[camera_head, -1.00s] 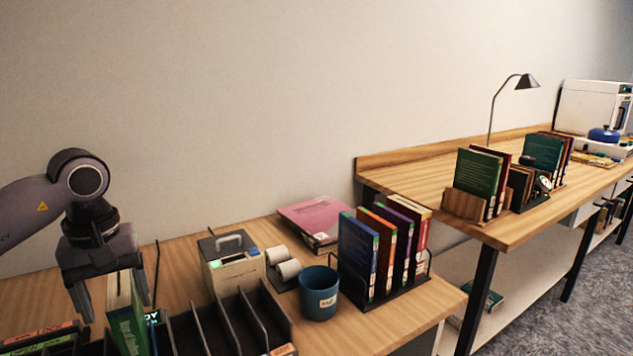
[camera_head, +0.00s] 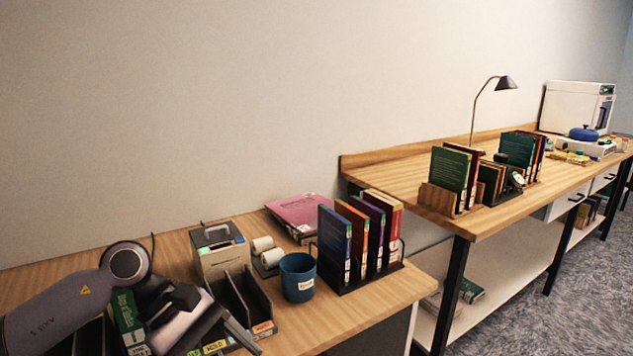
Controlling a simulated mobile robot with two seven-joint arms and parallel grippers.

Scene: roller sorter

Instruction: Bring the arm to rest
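My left arm comes in from the lower left, bent low over the near desk. Its gripper (camera_head: 212,335) is tilted toward the lower right, over the dark slotted sorter (camera_head: 254,298). Its fingers look spread apart, with nothing seen between them. A green book (camera_head: 127,312) stands in the sorter just left of the gripper, partly hidden by the hand. My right gripper is not in view.
On the near desk (camera_head: 345,317) are a label printer (camera_head: 219,252), white rolls (camera_head: 264,251), a blue mug (camera_head: 298,279), a pink book (camera_head: 302,214) and a rack of books (camera_head: 371,282). A higher desk (camera_head: 495,229) stands at right.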

